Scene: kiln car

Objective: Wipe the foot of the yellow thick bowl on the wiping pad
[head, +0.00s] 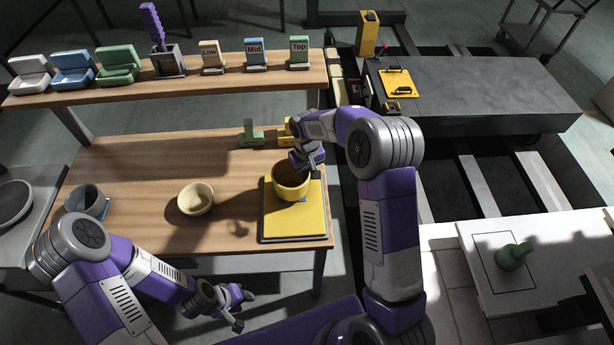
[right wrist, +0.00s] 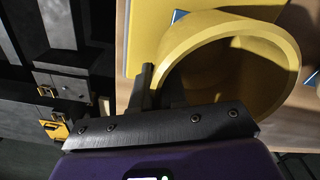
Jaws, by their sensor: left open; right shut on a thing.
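The yellow thick bowl (head: 291,193) is upright over the wiping pad (head: 295,226), a yellow slab on the table's right front part. My right gripper (head: 311,165) is shut on the bowl's wall at its far right side. In the right wrist view the fingers (right wrist: 158,88) pinch the bowl's thick rim (right wrist: 208,35). A small blue patch shows on the pad at the bowl's base. The foot is hidden, and I cannot tell whether it touches the pad. My left gripper (head: 238,306) is open and empty, in front of the table.
A cream bowl (head: 196,199) stands left of the pad, and a grey-blue cup (head: 85,199) at the table's left edge. Green and yellow stands (head: 251,134) are behind the pad. A shelf (head: 190,82) with labelled blocks and cases runs along the back.

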